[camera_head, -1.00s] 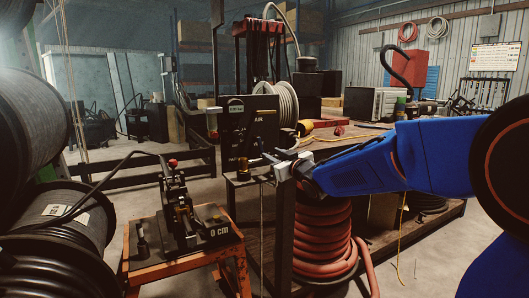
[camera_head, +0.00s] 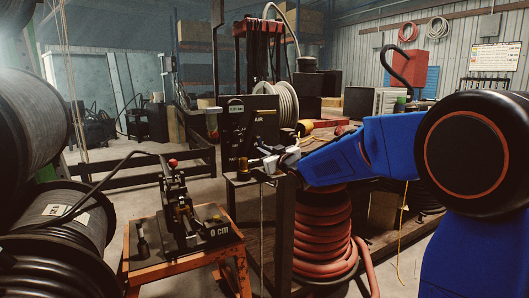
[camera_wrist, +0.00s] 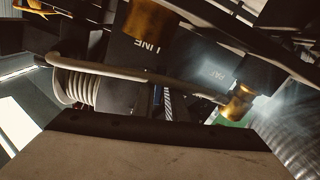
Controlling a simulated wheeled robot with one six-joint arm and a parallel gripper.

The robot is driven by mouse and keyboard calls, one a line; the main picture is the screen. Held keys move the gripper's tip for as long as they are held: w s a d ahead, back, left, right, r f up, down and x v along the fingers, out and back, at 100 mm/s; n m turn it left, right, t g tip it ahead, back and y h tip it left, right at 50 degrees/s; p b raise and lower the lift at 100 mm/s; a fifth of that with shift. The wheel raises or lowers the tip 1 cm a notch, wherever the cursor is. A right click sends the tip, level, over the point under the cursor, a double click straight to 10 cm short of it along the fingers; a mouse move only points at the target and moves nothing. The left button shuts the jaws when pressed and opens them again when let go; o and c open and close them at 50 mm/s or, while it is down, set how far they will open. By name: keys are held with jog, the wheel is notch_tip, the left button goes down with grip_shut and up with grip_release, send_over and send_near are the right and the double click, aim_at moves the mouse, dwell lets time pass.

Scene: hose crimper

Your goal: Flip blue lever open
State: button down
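The black panel (camera_head: 250,125) marked "AIR" stands at the front left of the workbench in the head view. My gripper (camera_head: 272,161) is at its lower right, close to small fittings. I cannot tell whether it touches them or whether its fingers are apart. No blue lever stands out clearly in the head view; my gripper may cover it. In the wrist view, a brass fitting (camera_wrist: 150,20) hangs beside the letters "LINE", and a second brass fitting (camera_wrist: 238,103) is at the right. A narrow bluish strip shows between them, too small to identify.
A crimper with a red-knobbed lever (camera_head: 180,205) stands on an orange stand (camera_head: 150,265) at left. Black hose reels (camera_head: 60,225) fill the left edge. A red hose coil (camera_head: 322,235) sits below my gripper. Open floor lies behind the orange stand.

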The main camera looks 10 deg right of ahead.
jog(key=shift+s+a+m, duration=0.1)
jog(key=shift+a+m, duration=0.15)
jog(key=shift+m, duration=0.5)
jog(key=shift+s+a+m, duration=0.1)
jog(key=shift+a+m, duration=0.15)
jog(key=shift+m, duration=0.5)
jog(key=c, duration=1.8)
grip_release()
jog(key=shift+o, duration=0.2)
jog(key=v, duration=1.7)
jog(key=shift+s, duration=0.15)
jog(key=shift+d+f, duration=0.1)
jog(key=shift+d, duration=0.1)
